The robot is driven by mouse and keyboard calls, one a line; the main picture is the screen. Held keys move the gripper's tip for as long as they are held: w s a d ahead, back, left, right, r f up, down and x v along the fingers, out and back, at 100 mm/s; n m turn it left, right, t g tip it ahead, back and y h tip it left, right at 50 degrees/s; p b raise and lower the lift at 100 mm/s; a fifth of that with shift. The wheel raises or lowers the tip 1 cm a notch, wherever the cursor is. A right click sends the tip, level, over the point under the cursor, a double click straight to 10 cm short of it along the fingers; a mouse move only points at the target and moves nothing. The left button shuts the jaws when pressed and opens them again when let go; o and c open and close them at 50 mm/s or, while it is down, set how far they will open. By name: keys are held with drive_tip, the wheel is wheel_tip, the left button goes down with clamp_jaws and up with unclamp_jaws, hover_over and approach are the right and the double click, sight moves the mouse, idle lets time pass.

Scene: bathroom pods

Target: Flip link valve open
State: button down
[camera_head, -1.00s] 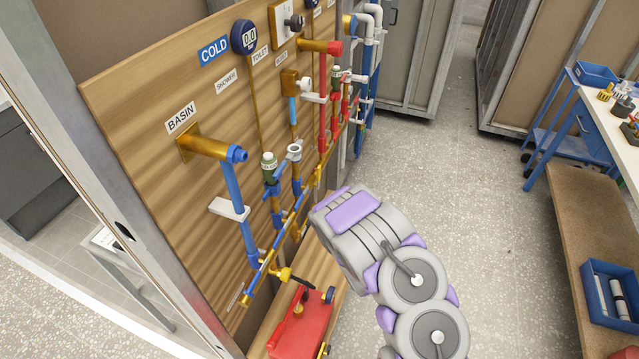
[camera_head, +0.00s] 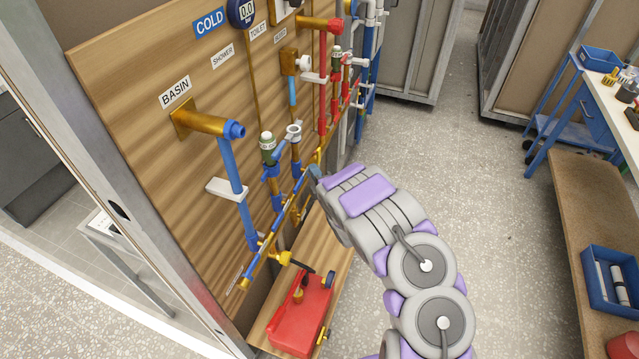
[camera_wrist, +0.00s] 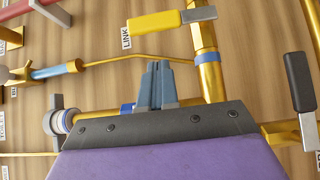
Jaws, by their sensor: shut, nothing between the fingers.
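In the wrist view a yellow lever (camera_wrist: 158,23) with a grey metal end lies beside the LINK label (camera_wrist: 126,38). Its grey end crosses towards a thick brass pipe (camera_wrist: 212,75), and the lever lies roughly crosswise to that pipe. My gripper (camera_wrist: 157,68) is shut and empty. Its fingertips point at the board, a little below the yellow lever in the picture and apart from it. In the head view my gripper (camera_head: 314,174) is close to the lower pipes of the board, partly hidden by my wrist. The link lever cannot be made out clearly there.
A black lever (camera_wrist: 298,82) stands to the right in the wrist view. A grey valve handle (camera_wrist: 56,120) is at lower left. The floor right of my arm is clear.

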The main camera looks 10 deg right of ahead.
sight(320, 164)
drive_tip(key=shift+w+d+b, duration=0.25)
drive_tip(key=shift+w+d, duration=0.3)
drive_tip(key=shift+w, duration=0.2)
drive_tip(key=shift+w+d+b, duration=0.2)
drive_tip(key=shift+w+d, duration=0.3)
drive_tip(key=shift+w, duration=0.2)
drive_tip(key=shift+r+p, duration=0.2)
drive_tip(key=shift+p, duration=0.15)
